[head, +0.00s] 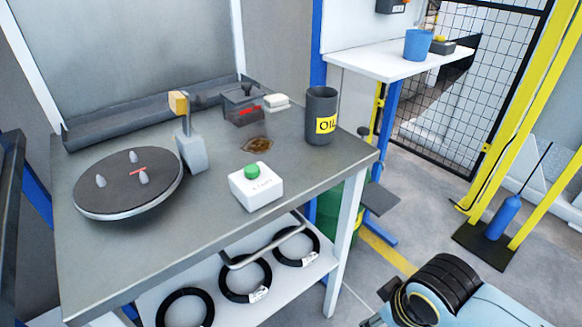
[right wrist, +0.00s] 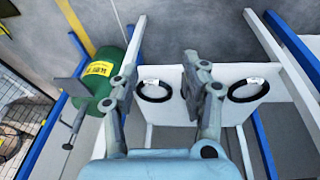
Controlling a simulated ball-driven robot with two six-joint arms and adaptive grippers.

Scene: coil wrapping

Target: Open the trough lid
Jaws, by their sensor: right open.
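A long dark grey trough (head: 150,112) runs along the back edge of the grey worktable (head: 130,262). I cannot make out a separate lid on it or tell whether one is shut. My right gripper (right wrist: 162,72) is open and empty in the right wrist view, its fingers pointing toward the lower shelf. In the head view my right arm shows at the bottom right, in front of and away from the table, far from the trough. My left gripper is out of view.
A turntable (head: 110,192), clamp post (head: 191,150), green-button box (head: 256,192), brown spill (head: 257,145), red-marked dark box (head: 240,108) and oil can (head: 321,112) occupy the table. A bar handle (head: 265,250) juts below its front edge. Black coils (head: 246,280) are on the white shelf (right wrist: 182,110).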

